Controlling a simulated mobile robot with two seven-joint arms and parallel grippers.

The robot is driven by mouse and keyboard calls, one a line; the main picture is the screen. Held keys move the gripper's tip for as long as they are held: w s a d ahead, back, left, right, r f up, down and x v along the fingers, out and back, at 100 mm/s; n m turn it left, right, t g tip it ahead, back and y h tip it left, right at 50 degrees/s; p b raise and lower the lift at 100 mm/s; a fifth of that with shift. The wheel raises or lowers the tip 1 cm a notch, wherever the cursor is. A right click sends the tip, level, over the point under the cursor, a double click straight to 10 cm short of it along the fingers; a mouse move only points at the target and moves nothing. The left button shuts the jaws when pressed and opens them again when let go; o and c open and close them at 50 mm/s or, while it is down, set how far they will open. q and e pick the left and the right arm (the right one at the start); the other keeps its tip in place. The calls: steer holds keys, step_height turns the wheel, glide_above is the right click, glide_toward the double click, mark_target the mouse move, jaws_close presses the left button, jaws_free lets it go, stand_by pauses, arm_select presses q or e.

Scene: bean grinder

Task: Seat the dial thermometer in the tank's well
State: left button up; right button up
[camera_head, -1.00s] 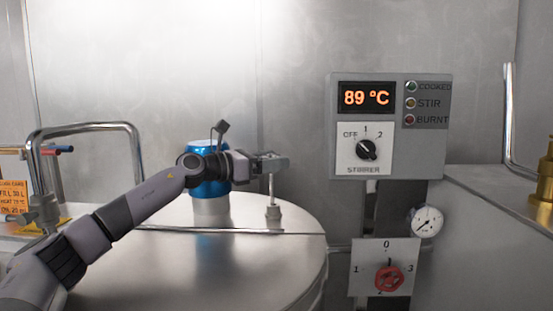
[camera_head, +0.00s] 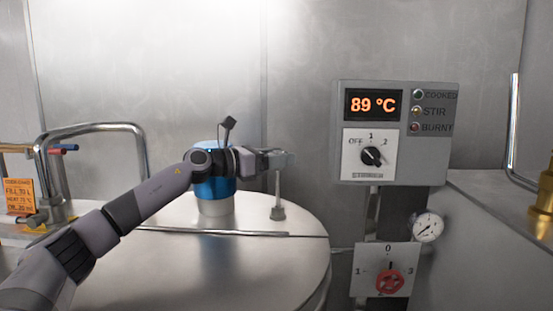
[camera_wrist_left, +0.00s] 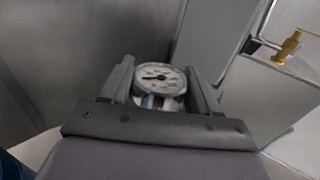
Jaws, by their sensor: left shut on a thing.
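My left gripper (camera_head: 284,160) is over the steel tank lid (camera_head: 290,265), shut on the dial thermometer. In the left wrist view the thermometer's round white dial (camera_wrist_left: 160,78) with a dark needle sits between the two fingers. In the head view its thin upright stem (camera_head: 277,190) hangs below the fingers. The stem's lower end meets a small grey fitting on the lid, which looks like the well (camera_head: 278,213). I cannot tell how far the stem is inside it. The right gripper is not in view.
A blue cylinder (camera_head: 215,190) stands on the lid behind my left wrist. A control box (camera_head: 395,130) reading 89 °C, a pressure gauge (camera_head: 427,224) and a red valve knob (camera_head: 390,283) are at the right. A bent metal rail (camera_head: 90,127) rises at the left.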

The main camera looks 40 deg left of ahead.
arm_select(q)
steer(key=shift+w+r+p, duration=0.1)
steer(key=shift+r+p, duration=1.8)
steer(key=shift+r, duration=0.55)
steer(key=shift+r+p, duration=0.65)
steer(key=shift+r, duration=0.75)
